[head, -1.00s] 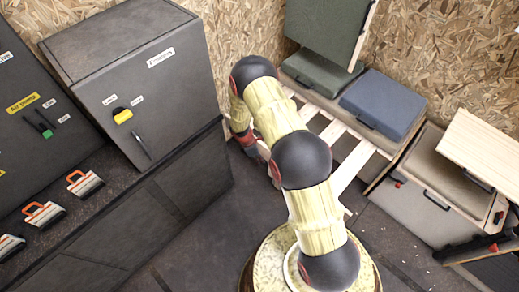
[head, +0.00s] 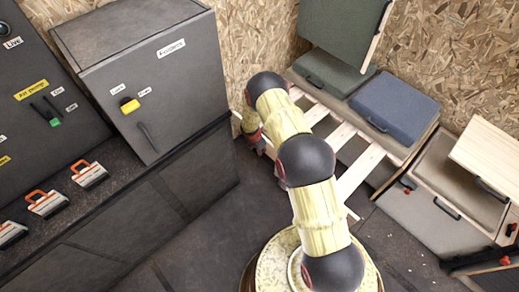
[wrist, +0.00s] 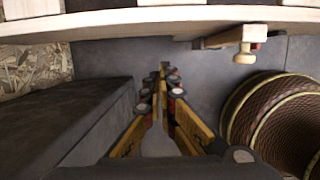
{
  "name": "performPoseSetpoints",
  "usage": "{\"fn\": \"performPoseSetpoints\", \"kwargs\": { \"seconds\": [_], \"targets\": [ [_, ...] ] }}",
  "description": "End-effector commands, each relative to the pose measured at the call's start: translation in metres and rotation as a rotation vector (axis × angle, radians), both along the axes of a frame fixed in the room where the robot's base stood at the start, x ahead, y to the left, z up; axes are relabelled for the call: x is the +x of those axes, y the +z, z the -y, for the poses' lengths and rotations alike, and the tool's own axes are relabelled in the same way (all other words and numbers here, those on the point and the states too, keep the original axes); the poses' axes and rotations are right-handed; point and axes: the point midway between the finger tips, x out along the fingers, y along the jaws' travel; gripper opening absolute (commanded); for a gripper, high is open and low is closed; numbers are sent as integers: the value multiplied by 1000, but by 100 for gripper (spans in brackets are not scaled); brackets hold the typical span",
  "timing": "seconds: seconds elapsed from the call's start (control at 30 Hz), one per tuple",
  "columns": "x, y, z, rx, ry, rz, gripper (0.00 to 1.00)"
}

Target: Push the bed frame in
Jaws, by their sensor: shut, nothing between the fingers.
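In the head view my gripper (head: 261,146) is beside the frame's left end, partly hidden by my arm. I cannot tell whether it touches the frame.
A dark cabinet (head: 150,85) and low counter (head: 150,215) stand on the left; the counter also shows in the wrist view (wrist: 70,120). Open boxes (head: 430,215) stand at right. Bare floor lies between counter and frame.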

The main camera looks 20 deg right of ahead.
Motion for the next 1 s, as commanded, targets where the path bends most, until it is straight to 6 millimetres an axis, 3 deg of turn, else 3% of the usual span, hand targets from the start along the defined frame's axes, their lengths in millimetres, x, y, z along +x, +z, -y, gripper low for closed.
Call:
{"fn": "performPoseSetpoints", "kwargs": {
  "seconds": [0.03, 0.13, 0.4, 1.0],
  "targets": [
    [0, -14, 3, 0, -1, -2, 0],
    [4, -26, 9, 0, -4, 2, 0],
    [14, -22, 39, 0, -3, 1, 0],
    [16, -21, 43, 0, -2, 0, 0]
  ]
}}
